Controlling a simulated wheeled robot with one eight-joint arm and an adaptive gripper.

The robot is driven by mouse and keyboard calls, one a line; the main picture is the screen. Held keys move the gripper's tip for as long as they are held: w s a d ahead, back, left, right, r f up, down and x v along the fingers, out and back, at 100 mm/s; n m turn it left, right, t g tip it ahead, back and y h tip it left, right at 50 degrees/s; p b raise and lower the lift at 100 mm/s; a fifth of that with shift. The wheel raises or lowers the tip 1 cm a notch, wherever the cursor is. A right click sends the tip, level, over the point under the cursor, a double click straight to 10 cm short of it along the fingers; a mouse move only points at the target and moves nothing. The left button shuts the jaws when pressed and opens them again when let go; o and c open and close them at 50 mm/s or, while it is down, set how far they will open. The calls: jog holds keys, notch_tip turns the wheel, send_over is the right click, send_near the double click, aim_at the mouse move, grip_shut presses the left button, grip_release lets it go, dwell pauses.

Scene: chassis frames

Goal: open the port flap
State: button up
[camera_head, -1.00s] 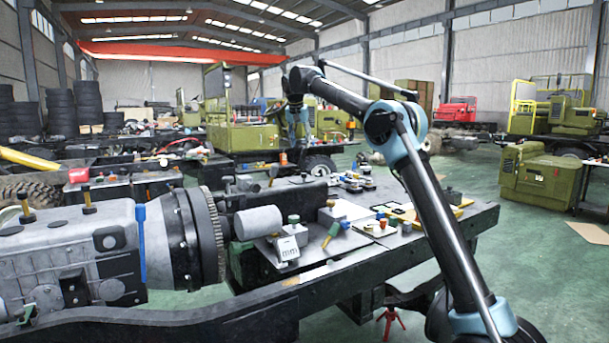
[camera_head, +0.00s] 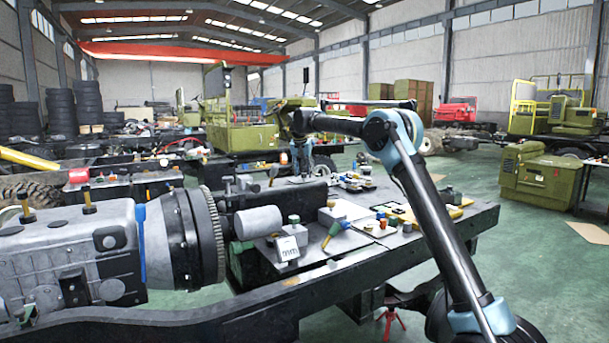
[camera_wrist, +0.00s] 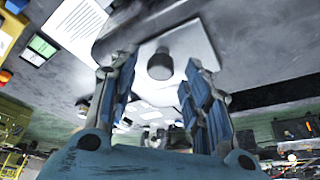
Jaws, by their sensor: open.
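My gripper (camera_wrist: 160,85) is open in the wrist view, with blue fingers apart and nothing between them that I can see held. Beyond the fingertips is a pale grey plate (camera_wrist: 196,42) with a short dark cylindrical knob (camera_wrist: 160,66). The knob appears between the fingers, but the gap in depth is unclear. In the head view my gripper (camera_head: 300,155) hangs small and pointing down above the far part of the workbench. I cannot tell for certain which part is the port flap.
The workbench (camera_head: 400,262) carries small parts and tools. A large grey gearbox (camera_head: 85,250) lies at left, with a grey cylinder (camera_head: 258,222) beside it. A printed white sheet (camera_wrist: 75,28) shows in the wrist view. Green floor (camera_head: 540,245) is open at right.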

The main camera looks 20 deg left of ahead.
jog(key=shift+w+f, duration=0.1)
jog(key=shift+f, duration=0.15)
grip_shut()
jog(key=shift+w+d, duration=0.15)
